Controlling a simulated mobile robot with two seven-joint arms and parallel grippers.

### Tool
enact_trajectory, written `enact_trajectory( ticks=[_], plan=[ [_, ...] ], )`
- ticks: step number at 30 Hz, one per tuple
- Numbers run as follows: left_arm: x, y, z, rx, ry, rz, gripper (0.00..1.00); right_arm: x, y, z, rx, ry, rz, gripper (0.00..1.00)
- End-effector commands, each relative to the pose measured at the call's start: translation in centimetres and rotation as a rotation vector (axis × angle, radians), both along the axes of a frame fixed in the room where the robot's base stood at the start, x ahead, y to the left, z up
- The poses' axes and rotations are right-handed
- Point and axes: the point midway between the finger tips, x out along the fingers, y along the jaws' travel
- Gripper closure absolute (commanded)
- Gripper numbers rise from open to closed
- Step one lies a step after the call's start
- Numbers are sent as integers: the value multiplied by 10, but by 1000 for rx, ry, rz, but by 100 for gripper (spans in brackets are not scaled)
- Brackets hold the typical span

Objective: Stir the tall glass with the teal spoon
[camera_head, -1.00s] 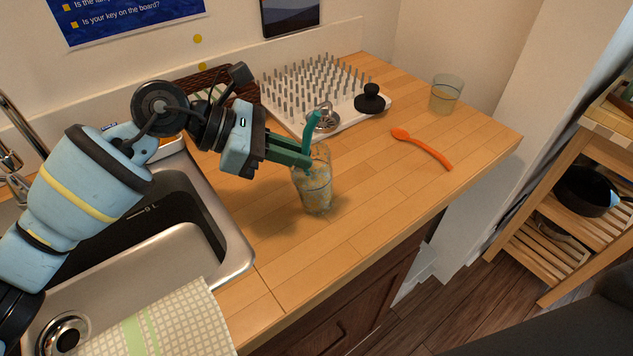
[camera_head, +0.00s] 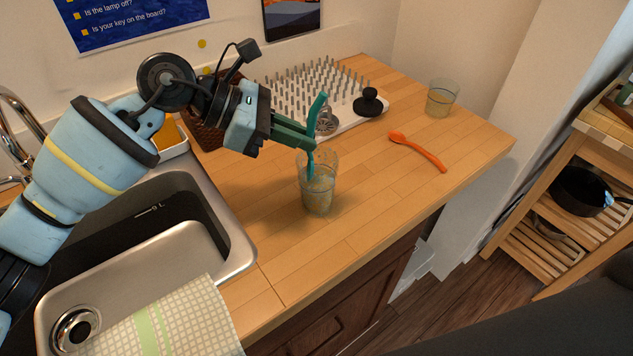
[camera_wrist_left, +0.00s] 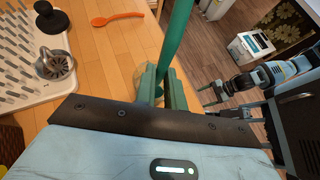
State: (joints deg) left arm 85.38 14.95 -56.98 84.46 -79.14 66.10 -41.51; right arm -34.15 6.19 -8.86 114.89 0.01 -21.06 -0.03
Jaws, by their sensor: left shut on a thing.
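The tall glass (camera_head: 318,198) stands upright on the wooden counter, holding cloudy yellowish liquid. My left gripper (camera_head: 311,135) is shut on the teal spoon (camera_head: 320,105) just above the glass's rim. The spoon leans slightly, its handle sticking up above the fingers and its lower end inside the glass. In the left wrist view the spoon (camera_wrist_left: 177,40) rises between the green fingers (camera_wrist_left: 160,85), which mostly hide the glass (camera_wrist_left: 141,80). My right gripper (camera_wrist_left: 212,101) shows small at the right of that view, its fingers apart and empty, away from the counter.
An orange spoon (camera_head: 418,151) lies on the counter to the right. A short glass (camera_head: 441,98) stands behind it. A pegged drying rack (camera_head: 345,122) with a black-knobbed item (camera_head: 370,103) lies behind the tall glass. The sink (camera_head: 235,250) is at left. The counter around the glass is clear.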

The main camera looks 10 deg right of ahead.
Motion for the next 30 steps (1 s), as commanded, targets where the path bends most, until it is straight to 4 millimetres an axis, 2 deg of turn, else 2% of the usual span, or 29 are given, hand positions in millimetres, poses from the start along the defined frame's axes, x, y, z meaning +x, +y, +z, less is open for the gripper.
enact_trajectory(
  ticks=[3, 18, 30],
  plan=[
    [-1, -1, 15, -2, -5, 1, 100, 6, 0, 8, 0, -16, -1, 27],
    [-3, -7, 58, -3, -6, -1, 100, 21, 0, 29, 0, -60, -1, 27],
    [-3, -7, 60, -3, -2, 0, 100, 22, 0, 30, 1, -62, -1, 27]
  ],
)
